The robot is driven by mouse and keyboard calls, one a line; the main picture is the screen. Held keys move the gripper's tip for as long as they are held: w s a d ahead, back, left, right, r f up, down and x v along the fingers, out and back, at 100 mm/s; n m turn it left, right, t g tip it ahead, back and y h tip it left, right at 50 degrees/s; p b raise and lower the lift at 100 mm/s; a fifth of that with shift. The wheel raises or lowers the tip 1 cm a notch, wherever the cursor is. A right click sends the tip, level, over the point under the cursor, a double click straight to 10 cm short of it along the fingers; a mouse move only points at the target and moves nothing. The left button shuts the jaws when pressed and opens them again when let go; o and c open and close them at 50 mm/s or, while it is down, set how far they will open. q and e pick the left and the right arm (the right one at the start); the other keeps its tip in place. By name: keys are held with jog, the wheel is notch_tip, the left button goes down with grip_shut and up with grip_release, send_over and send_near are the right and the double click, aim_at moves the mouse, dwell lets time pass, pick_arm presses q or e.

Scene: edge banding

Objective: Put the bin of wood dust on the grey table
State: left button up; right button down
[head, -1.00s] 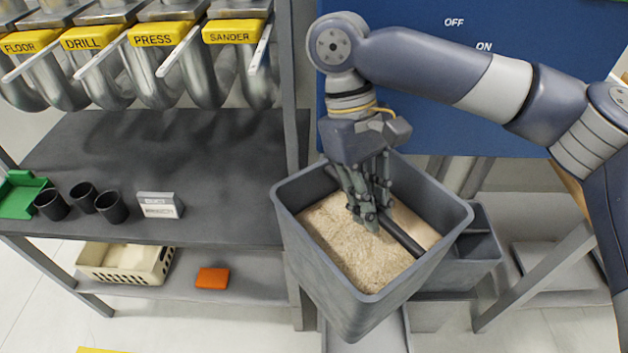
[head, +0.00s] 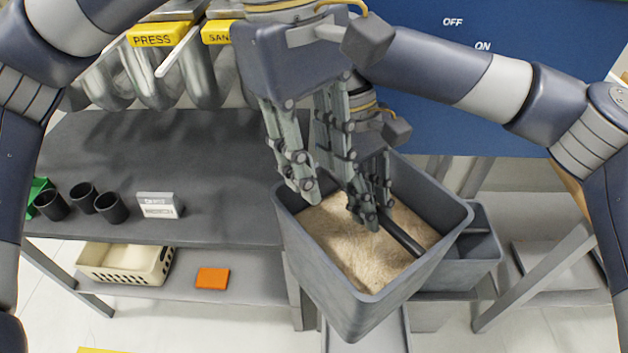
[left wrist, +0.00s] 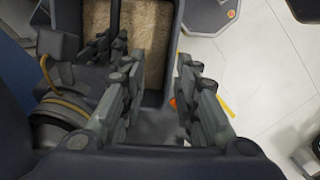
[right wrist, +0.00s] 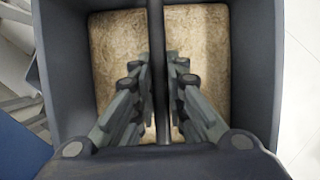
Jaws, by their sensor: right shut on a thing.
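The grey bin of wood dust (head: 350,305) hangs tilted in the middle of the head view, with pale dust inside and a dark bar across its opening. My right gripper (head: 378,205) is shut on that bar; the right wrist view shows the bar (right wrist: 160,75) between its fingers (right wrist: 160,90). My left gripper (head: 330,195) is open and empty, over the bin's left rim and partly hiding my right gripper. In the left wrist view its fingers (left wrist: 155,85) are apart, with the bin (left wrist: 150,98) beyond. The grey table (head: 200,145) stands left of the bin.
Black cups (head: 110,206) and a small sign (head: 158,205) stand on the table's front left part. A cream basket (head: 125,263) and an orange block (head: 213,278) sit on its lower shelf. Pipes with yellow labels (head: 160,34) hang above. The table's middle and right are clear.

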aim_at(313, 244)
pick_arm(q)
jog(key=f+y, duration=0.1)
jog(key=s+f+m, duration=0.1)
jog(key=f, duration=0.1)
jog(key=shift+s+a+t+y, duration=0.2)
jog(key=shift+t+y, duration=0.2)
pick_arm(e)
jog(key=shift+a+r, duration=0.1)
pick_arm(q)
notch_tip(313, 244, down, 12)
jog(key=shift+r, duration=0.2)
jog(key=shift+c, duration=0.6)
grip_shut()
jog(key=shift+w+d+r, duration=0.1)
pick_arm(e)
jog(key=c, duration=1.9)
grip_release()
jog(key=shift+c, duration=0.2)
jog(key=o, duration=0.4)
